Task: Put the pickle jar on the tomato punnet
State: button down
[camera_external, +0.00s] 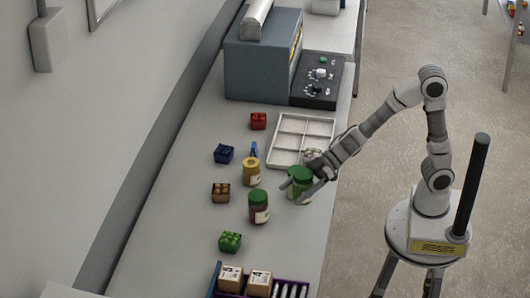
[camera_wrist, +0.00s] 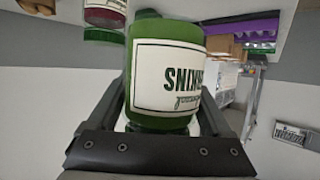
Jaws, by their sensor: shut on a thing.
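The pickle jar (camera_external: 300,174) is green with a darker green lid and stands roughly upright at the right side of the bench. My gripper (camera_external: 304,187) is shut on it, with a finger on each side. In the wrist view the jar (camera_wrist: 165,70) fills the space between the fingers, and its white label with dark green letters faces the camera. I cannot tell whether its base touches the bench. The tomato punnet (camera_external: 258,121) is a small red box farther back, left of the white divided tray. It is not seen in the wrist view.
The white divided tray (camera_external: 277,143) lies behind the jar. A dark red jar (camera_external: 259,203), a yellow jar (camera_external: 251,172), a blue punnet (camera_external: 223,154), a brown punnet (camera_external: 221,192) and a green punnet (camera_external: 230,242) stand to the left. A purple crate (camera_external: 213,279) is in front.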

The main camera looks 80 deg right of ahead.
jog(key=shift+w+d+r, duration=0.15)
jog(key=shift+d+r, duration=0.3)
jog(key=shift+d, duration=0.2)
jog(key=w+d+r+m+t+h+p, duration=0.15)
jog(key=w+d+p, duration=0.25)
jog(key=w+d, duration=0.55)
jog(key=w+d+r+m+t+h+p, duration=0.1)
jog(key=w+d+r+m+h+p, duration=0.35)
jog(key=d, duration=0.85)
jog(key=w+d+f+m+t+h+p, duration=0.1)
jog(key=d+m+h+p, duration=0.1)
jog(key=d, duration=1.5)
jog(key=d+f+m+t+h+p, duration=0.1)
jog(key=d+h+p, duration=0.15)
jog(key=d, duration=1.45)
send_over(259, 122)
jog(key=w+d, duration=0.3)
jog(key=w, duration=0.1)
jog(key=shift+g+y, duration=0.25)
jog(key=shift+y, duration=0.2)
jog(key=f, duration=0.6)
jog(key=shift+s+a+f, duration=0.1)
jog(key=shift+s+f, duration=0.05)
jog(key=shift+s, duration=0.05)
jog(key=shift+f+b, duration=0.3)
jog(key=shift+f, duration=1.65)
